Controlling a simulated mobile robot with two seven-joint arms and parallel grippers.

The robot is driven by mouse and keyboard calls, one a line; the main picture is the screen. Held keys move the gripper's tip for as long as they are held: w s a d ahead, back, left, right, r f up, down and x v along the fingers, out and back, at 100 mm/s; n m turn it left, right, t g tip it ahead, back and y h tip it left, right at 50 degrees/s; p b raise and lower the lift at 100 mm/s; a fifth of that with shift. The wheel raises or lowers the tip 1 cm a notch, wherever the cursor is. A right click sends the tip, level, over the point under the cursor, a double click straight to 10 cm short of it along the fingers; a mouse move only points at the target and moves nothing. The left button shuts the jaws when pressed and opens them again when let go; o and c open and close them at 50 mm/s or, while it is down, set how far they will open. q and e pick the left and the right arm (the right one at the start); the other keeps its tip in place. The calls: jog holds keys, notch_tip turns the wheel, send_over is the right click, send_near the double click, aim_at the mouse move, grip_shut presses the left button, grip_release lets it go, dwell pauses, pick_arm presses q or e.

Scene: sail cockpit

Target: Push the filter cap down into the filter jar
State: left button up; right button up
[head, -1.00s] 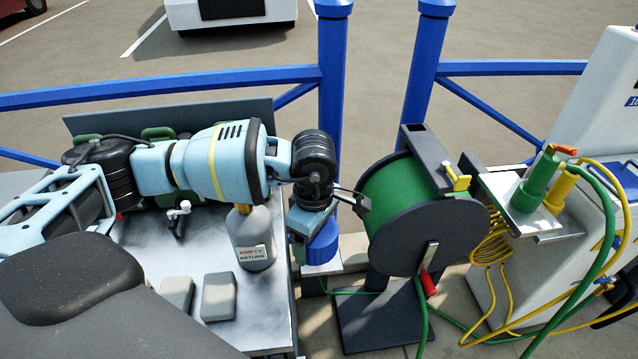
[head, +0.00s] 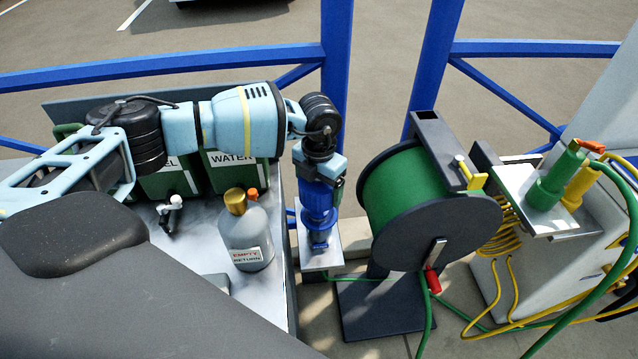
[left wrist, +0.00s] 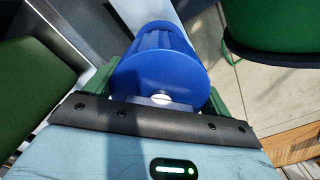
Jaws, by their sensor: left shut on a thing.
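The blue filter cap (head: 317,198) is in the middle of the head view, below my left wrist, and seems to sit upright over the blue filter jar (head: 320,238). The jar stands on a small pale plate; how deep the cap sits in it is hard to tell. My left gripper (head: 322,180) points down and is shut on the cap. The left wrist view shows the round blue cap (left wrist: 162,68) close up between the two fingers, with a pale screw head at its near side. The jar's mouth is hidden there. My right gripper is not in view.
A grey bottle (head: 247,238) labelled EMPTY RETURN stands on the metal bench (head: 190,265) left of the jar. Green cans (head: 232,172) stand behind it. A green hose reel (head: 405,205) is close on the right. Blue rails (head: 160,75) run behind.

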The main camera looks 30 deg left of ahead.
pick_arm(q)
jog(key=shift+f, duration=0.1)
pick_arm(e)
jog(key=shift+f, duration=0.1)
pick_arm(q)
jog(key=shift+f+b, duration=0.75)
jog(key=shift+f, duration=0.45)
jog(key=shift+f+b, duration=0.9)
jog(key=shift+f, duration=0.7)
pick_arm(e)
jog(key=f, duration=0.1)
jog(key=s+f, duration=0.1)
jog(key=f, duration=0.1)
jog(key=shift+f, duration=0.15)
pick_arm(q)
jog(key=shift+p, duration=0.35)
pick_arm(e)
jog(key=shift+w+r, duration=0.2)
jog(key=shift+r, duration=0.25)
pick_arm(q)
jog(key=shift+f, duration=0.5)
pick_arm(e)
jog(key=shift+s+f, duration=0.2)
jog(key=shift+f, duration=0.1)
pick_arm(q)
jog(key=o, duration=0.8)
